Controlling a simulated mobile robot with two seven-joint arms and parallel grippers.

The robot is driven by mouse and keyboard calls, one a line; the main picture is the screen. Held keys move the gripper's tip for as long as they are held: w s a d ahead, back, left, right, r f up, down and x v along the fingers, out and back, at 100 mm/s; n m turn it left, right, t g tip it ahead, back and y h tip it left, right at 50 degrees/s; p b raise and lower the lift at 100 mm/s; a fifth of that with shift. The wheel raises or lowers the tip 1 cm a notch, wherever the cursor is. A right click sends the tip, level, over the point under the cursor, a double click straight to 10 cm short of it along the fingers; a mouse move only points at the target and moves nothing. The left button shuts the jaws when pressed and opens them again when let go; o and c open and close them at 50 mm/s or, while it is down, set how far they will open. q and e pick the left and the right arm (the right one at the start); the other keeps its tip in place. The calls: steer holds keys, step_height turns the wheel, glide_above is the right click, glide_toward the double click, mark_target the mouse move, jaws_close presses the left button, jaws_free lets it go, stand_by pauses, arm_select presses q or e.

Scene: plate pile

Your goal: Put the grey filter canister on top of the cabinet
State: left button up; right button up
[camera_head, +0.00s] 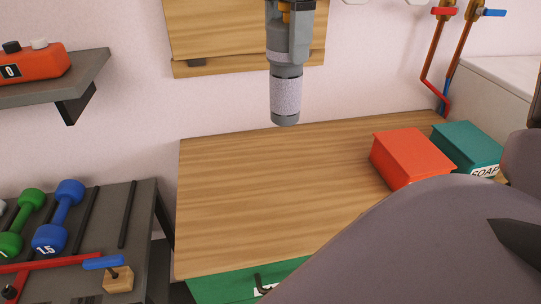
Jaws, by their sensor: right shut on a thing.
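The grey filter canister (286,95) hangs upright near the top centre, with a pale speckled band around its lower part. Its upper part runs to the frame's top edge. My right gripper (300,30) is shut on it there, showing as a dark piece and cut off by the top edge. The canister's bottom shows over the back edge of the cabinet's wooden top (255,190) and appears clear of it. The cabinet's green front (225,288) shows below, partly hidden by my large grey arm link. My left gripper is not in view.
A red box (412,155) and a green soap box (468,146) occupy the top's right side; its left and middle are bare. A wooden wall panel (215,30) is behind the canister. Dumbbells (60,215) lie on a dark rack at left. Pipes (440,60) stand at back right.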

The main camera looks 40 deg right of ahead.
mark_target(287, 82)
step_height(287, 82, down, 19)
steer(key=shift+p, duration=0.4)
steer(key=shift+s, duration=0.1)
steer(key=shift+f, duration=0.2)
steer(key=o, duration=1.7)
steer(key=shift+c, duration=0.2)
step_height(287, 82, up, 12)
steer(key=shift+r+b, duration=0.15)
steer(key=shift+b, duration=0.2)
